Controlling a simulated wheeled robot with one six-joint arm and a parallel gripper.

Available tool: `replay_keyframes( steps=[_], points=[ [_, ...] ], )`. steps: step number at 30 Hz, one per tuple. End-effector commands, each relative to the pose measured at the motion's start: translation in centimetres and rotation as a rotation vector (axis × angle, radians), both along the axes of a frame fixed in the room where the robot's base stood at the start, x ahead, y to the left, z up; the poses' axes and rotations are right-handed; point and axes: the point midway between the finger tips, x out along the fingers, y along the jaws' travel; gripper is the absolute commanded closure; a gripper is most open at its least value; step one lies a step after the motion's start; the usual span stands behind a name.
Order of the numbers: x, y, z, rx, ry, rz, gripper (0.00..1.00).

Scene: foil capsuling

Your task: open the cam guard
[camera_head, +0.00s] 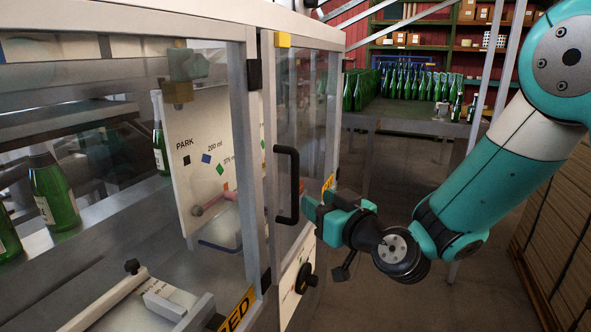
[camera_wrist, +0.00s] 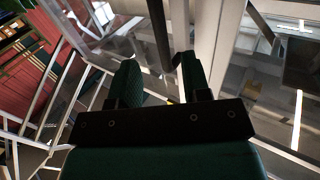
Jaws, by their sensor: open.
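The cam guard appears to be the clear, metal-framed door (camera_head: 312,120) on the machine's right face; it looks closed. Its black bar handle (camera_head: 281,187) stands upright on the door's left side. My gripper (camera_head: 311,212) is open just right of the handle's lower part. In the wrist view the open fingers of my gripper (camera_wrist: 158,62) point at the dark handle (camera_wrist: 160,35), which shows in line with the gap between them. I cannot tell whether the handle is inside the gap or just beyond the fingertips; no grip on it shows.
A black knob (camera_head: 305,277) sits on a pale panel below the door. A white plate marked PARK (camera_head: 190,150) stands behind the glass. Green bottles (camera_head: 55,195) stand inside at left. More bottles stand on a far table (camera_head: 400,115). Stacked boards (camera_head: 560,230) are at right.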

Motion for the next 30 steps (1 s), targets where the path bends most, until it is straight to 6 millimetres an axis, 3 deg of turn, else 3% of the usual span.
replay_keyframes(
  steps=[1,13,26,27,30],
  points=[
    [0.8,0.7,0.8,-0.002,0.001,0.003,0.56],
    [6.0,4.6,0.3,-0.001,0.0,0.003,0.56],
    [7.1,5.2,-0.1,-0.001,0.001,0.001,0.56],
    [7.1,5.2,-0.1,-0.001,0.001,0.001,0.59],
    [7.1,5.2,-0.1,-0.001,0.001,0.001,0.82]
  ],
)
